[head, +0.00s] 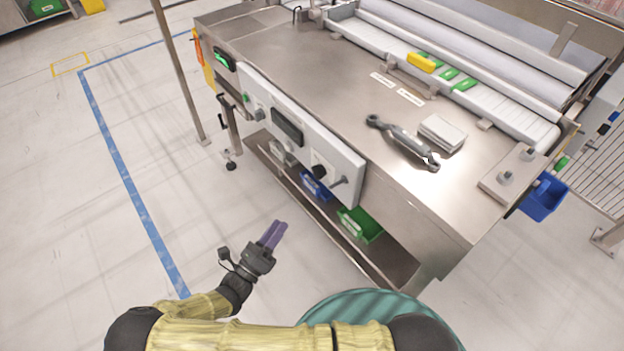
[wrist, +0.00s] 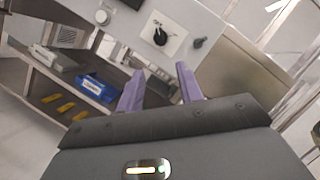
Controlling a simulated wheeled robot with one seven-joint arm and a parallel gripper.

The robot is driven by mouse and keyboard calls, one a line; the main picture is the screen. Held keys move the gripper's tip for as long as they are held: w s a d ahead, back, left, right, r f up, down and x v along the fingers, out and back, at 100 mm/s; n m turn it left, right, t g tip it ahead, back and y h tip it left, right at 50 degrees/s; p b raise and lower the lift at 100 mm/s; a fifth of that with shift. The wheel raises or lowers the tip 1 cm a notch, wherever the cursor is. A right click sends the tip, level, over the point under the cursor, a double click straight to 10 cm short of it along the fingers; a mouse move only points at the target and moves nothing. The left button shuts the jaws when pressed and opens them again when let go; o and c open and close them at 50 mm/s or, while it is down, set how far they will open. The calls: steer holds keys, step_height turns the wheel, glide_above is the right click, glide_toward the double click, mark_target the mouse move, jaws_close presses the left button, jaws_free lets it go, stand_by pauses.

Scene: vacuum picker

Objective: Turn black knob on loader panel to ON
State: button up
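The loader panel (head: 350,163) is a pale grey box on the front side of the steel bench. The black knob (head: 320,171) sits on a white plate near the panel's right end. In the wrist view the knob (wrist: 160,37) shows at the top centre, beyond the fingertips, with its handle near upright in the picture. Its ON label is too small to read. My gripper (head: 278,229) has purple fingers and is in front of and below the panel, apart from it. In the wrist view my gripper (wrist: 160,68) is open, with nothing between the fingers.
A dark grey stub (wrist: 199,42) sticks out right of the knob. A dark display (head: 287,127) is on the panel's left. Blue (head: 316,186) and green bins (head: 360,225) stand on the shelf below. A tool (head: 403,141) lies on the bench top (head: 330,90). The floor before the bench is clear.

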mark_target(315, 176)
steer(key=x, duration=1.6)
steer(key=shift+w+d+r, duration=0.1)
steer(key=shift+w+d, duration=0.1)
steer(key=shift+w, duration=0.05)
jaws_close()
